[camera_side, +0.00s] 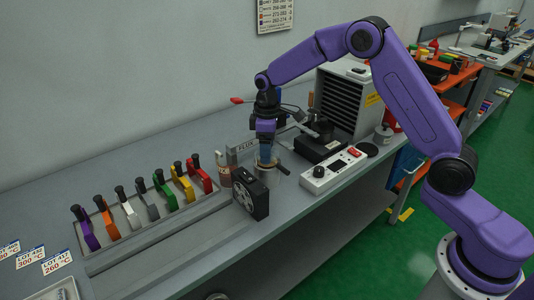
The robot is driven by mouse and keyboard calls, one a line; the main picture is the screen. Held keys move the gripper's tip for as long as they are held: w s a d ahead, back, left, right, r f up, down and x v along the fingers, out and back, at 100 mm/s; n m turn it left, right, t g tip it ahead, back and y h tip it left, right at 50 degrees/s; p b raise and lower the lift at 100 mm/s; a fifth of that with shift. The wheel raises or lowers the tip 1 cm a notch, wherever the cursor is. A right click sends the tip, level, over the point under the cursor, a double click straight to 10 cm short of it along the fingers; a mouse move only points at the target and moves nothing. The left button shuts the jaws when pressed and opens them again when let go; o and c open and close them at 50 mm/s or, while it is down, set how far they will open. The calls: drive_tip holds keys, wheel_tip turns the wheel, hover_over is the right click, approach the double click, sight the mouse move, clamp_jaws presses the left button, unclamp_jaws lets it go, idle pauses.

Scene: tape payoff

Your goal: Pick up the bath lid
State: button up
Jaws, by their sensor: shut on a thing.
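My gripper (266,153) points down at the back of the bench, its fingers shut at the top of a small grey metal pot (268,177) with a side handle. What lies between the fingers is small and mostly hidden; I take it to be the bath lid, but its outline cannot be made out. I cannot tell whether it touches the pot or is raised. The black reel box (252,194) stands just in front and partly hides the pot.
A rack of several coloured-handled tools (145,212) lies to the left. Bottles (223,169) stand close left of my gripper. The front bench strip is mostly clear.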

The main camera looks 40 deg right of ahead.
drive_tip(key=shift+r, duration=0.1)
drive_tip(key=shift+r, duration=0.45)
wheel_tip(320, 180, up, 2)
drive_tip(key=shift+r, duration=0.15)
drive_tip(key=s+d+r, duration=0.2)
drive_tip(key=s+r, duration=1.2)
drive_tip(key=r, duration=0.1)
drive_tip(key=w+a+m, duration=0.1)
drive_tip(key=a+m, duration=0.2)
drive_tip(key=m, duration=0.9)
drive_tip(key=w+a+m, duration=0.1)
drive_tip(key=a+m, duration=0.2)
drive_tip(key=m, duration=0.9)
drive_tip(key=f, duration=2.7)
drive_tip(key=shift+w+f, duration=0.1)
drive_tip(key=shift+w, duration=0.1)
